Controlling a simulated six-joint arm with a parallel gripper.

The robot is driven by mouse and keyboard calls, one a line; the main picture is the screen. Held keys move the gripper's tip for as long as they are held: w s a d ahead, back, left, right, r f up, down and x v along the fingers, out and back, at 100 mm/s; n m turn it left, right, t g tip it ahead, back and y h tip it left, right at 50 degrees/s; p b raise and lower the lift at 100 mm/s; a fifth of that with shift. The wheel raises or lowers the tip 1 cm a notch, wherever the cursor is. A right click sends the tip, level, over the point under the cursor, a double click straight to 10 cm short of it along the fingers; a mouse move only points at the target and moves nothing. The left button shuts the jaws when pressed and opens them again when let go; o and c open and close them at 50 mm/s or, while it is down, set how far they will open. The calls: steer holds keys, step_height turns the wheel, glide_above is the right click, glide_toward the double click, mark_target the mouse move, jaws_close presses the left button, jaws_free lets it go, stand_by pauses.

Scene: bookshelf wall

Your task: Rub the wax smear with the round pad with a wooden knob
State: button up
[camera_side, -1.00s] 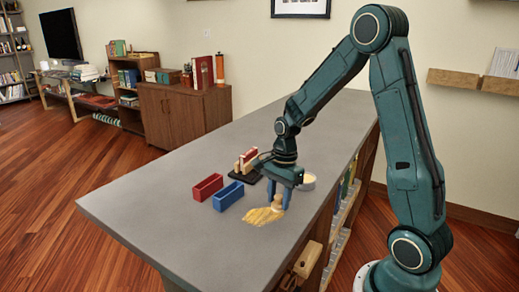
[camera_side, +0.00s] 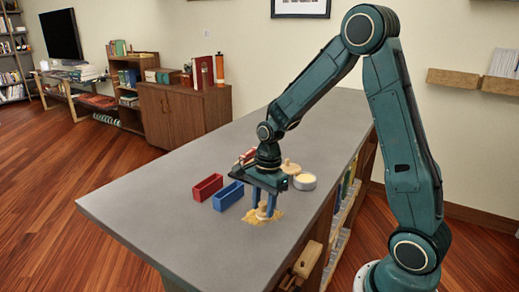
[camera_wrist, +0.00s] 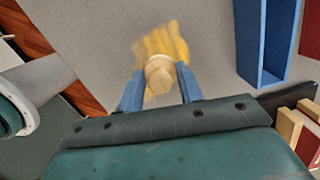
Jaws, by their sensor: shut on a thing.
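The wax smear (camera_side: 254,220) is a yellow, streaky patch on the grey worktop. In the wrist view it shows beyond the pad (camera_wrist: 177,40). My gripper (camera_side: 264,211) points down over the smear, its blue fingers shut on the wooden knob of the round pad (camera_side: 263,212). In the wrist view the pale knob (camera_wrist: 160,75) sits between the two fingers (camera_wrist: 160,88). The pad appears to rest on the smear and covers part of it. Most of the pad's disc is hidden by the knob and fingers.
A blue open box (camera_side: 228,196) and a red open box (camera_side: 207,187) stand left of my gripper. A round tin with pale yellow contents (camera_side: 305,181) and a wooden round piece (camera_side: 290,168) lie behind. The worktop's front left is clear.

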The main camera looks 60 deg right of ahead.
steer(key=shift+a, duration=2.75)
steer(key=shift+w, duration=1.1)
steer(key=shift+d, duration=5.75)
step_height(320, 180, up, 8)
steer(key=shift+a, duration=0.1)
glide_toward(244, 225)
steer(key=s+r, duration=0.2)
steer(key=s, duration=0.2)
steer(key=shift+a, duration=0.3)
